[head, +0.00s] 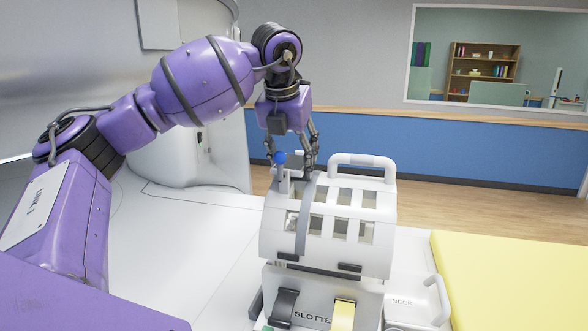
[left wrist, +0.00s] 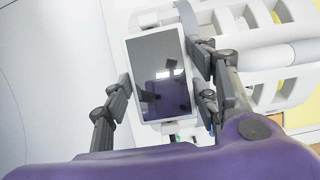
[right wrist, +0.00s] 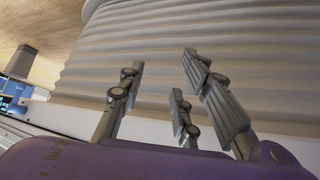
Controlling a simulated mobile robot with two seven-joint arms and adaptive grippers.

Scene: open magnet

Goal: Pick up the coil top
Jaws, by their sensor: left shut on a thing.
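The coil top (head: 325,225) is a white curved shell with rectangular slots and a rounded handle (head: 362,160). It sits upright over a base (head: 312,316) lettered "SLOTTE". In the left wrist view the left fingers (left wrist: 165,90) close on both sides of a glossy, white-framed dark panel (left wrist: 160,70), with white slotted parts (left wrist: 285,55) at the right. The panel's attachment is hidden. My right gripper (right wrist: 155,90) is open and empty before a ribbed beige surface.
A yellow pad (head: 510,270) lies at right, beside a white part marked "NECK" (head: 405,305). The large white scanner (head: 185,160) stands at left behind my left arm. White table surface (head: 180,240) is clear left of the coil. A window (head: 490,60) is in the back wall.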

